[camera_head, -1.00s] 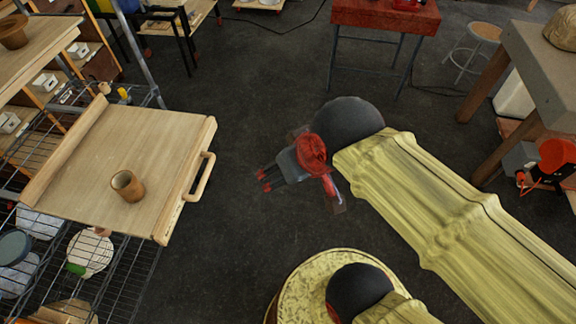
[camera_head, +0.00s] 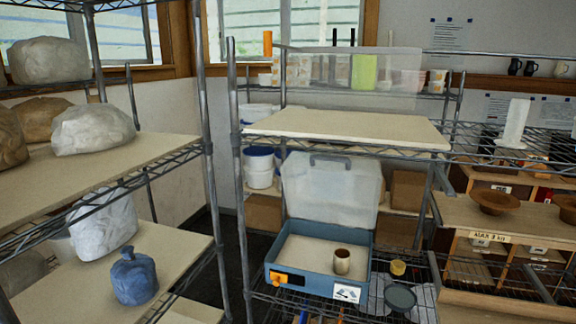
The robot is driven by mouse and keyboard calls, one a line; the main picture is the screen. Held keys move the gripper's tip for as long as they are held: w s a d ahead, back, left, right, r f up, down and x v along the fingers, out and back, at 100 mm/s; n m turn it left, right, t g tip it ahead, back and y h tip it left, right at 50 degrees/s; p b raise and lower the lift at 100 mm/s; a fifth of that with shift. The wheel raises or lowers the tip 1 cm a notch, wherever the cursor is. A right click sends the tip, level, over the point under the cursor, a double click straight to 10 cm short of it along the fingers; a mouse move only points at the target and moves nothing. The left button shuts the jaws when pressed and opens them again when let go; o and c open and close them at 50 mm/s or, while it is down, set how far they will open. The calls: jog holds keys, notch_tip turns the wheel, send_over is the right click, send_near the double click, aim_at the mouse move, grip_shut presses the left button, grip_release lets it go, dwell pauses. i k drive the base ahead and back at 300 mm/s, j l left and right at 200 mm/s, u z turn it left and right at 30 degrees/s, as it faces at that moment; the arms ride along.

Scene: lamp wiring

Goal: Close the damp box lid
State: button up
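The damp box (camera_head: 318,284) is a blue tray with an orange latch on its front left and a white label on its front right. It sits on a wire shelf in the lower middle of the head view. Its clear lid (camera_head: 330,190) stands open, upright at the back edge, with a grey handle (camera_head: 330,161) on top. A small brown cup (camera_head: 342,261) stands inside on the pale floor of the box. My gripper does not show in the head view now.
A pale board (camera_head: 345,128) lies on the shelf above the lid. A blue jug (camera_head: 134,276) and wrapped lumps stand on the left rack. A dark round lid (camera_head: 400,298) and a yellow-topped jar (camera_head: 397,268) are right of the box. A brown bowl (camera_head: 495,201) stands further right.

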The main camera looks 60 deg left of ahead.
aim_at(337, 161)
jog(key=u, duration=1.8)
